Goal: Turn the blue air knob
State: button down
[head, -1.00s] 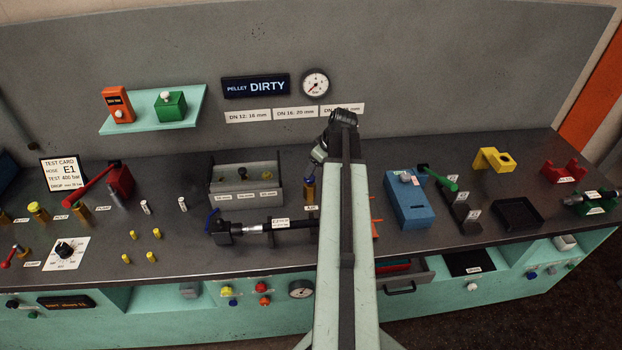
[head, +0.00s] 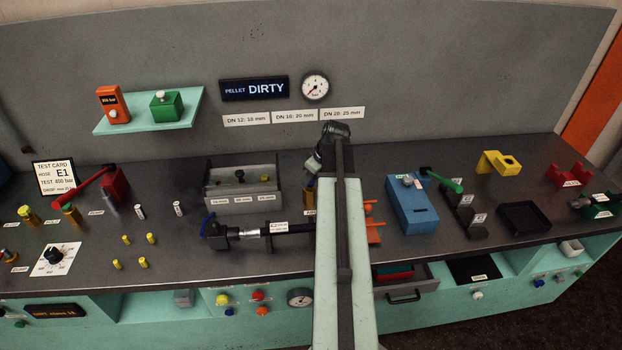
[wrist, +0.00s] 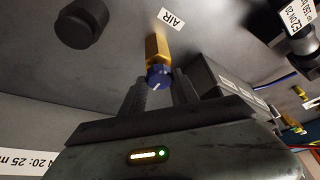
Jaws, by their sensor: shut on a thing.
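The blue air knob (wrist: 158,76) sits on a brass valve body (wrist: 156,46) beside a white AIR label (wrist: 171,17) in the wrist view. A white mark shows on the knob's face. My gripper (wrist: 160,88) has its two dark fingers on either side of the knob and is shut on it. In the head view the brass body (head: 309,196) stands on the bench just left of my arm. My wrist and gripper hide the knob there, and my arm covers part of the bench beside it.
A grey bin (head: 243,202) stands left of the valve, with a black hose assembly (head: 275,228) in front. A blue box (head: 409,205) stands right of my arm. A dark round thing (wrist: 82,22) is near the fingers in the wrist view.

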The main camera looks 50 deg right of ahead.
jog(key=m+h, duration=0.1)
jog(key=m, duration=0.3)
jog(key=shift+a+h, duration=0.2)
jog(key=shift+h, duration=0.2)
jog(key=m, duration=0.2)
jog(key=m+g+h, duration=0.1)
jog(key=m, duration=0.1)
jog(key=shift+w+m+h, duration=0.1)
jog(key=shift+m+h, duration=0.2)
jog(key=shift+m, duration=0.1)
jog(key=m+g, duration=0.1)
jog(key=m, duration=0.1)
jog(key=m+h, duration=0.1)
jog(key=m, duration=0.2)
jog(key=shift+w+a+g, duration=0.1)
jog(key=shift+w+g, duration=0.05)
jog(key=shift+g, duration=0.25)
jog(key=shift+m+g+h, duration=0.3)
jog(key=shift+m+g, duration=0.4)
jog(key=shift+m, duration=1.2)
jog(key=c, duration=0.9)
grip_release()
jog(key=shift+r, duration=0.1)
